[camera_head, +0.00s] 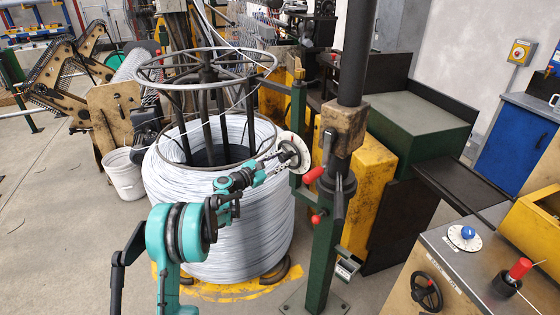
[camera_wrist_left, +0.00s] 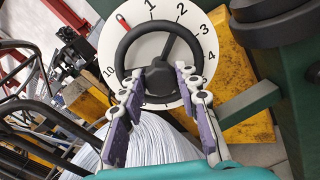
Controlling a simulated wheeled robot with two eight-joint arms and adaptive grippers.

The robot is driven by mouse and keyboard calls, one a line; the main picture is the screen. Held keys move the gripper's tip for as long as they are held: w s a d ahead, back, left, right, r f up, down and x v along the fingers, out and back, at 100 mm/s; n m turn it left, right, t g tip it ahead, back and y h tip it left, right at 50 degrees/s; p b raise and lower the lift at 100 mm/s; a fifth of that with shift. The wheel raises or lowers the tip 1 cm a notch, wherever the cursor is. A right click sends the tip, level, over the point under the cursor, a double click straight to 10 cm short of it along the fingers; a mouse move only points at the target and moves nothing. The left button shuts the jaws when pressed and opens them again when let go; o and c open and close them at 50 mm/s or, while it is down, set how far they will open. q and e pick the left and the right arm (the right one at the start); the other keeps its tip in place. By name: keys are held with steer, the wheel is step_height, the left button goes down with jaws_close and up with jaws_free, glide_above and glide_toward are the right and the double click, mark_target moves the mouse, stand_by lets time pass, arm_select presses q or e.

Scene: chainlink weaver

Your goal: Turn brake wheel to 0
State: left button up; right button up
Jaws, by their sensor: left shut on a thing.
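The brake wheel is a black handwheel in front of a round white numbered dial (camera_wrist_left: 200,45). In the left wrist view, the wheel (camera_wrist_left: 125,48) fills the upper middle. A red mark (camera_wrist_left: 123,22) shows at its upper left, between the 10 and the 1; the lower numbers are partly hidden by my fingers. My left gripper (camera_wrist_left: 171,70) reaches up from below with its tips on the wheel's lower part, shut on it. In the head view, the dial (camera_head: 298,148) stands beside the green post, and my left gripper (camera_head: 276,161) is against it. My right gripper is out of view.
A large coil of pale wire (camera_head: 210,235) stands directly behind and below my left arm. A green post (camera_head: 322,255) with red-knobbed levers (camera_head: 313,175) is close to the right of the wheel. A control panel (camera_head: 450,250) with a blue knob is at the lower right.

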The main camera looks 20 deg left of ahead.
arm_select(q)
steer(key=o, duration=1.2)
steer(key=shift+c, duration=0.2)
steer(key=v, duration=1.2)
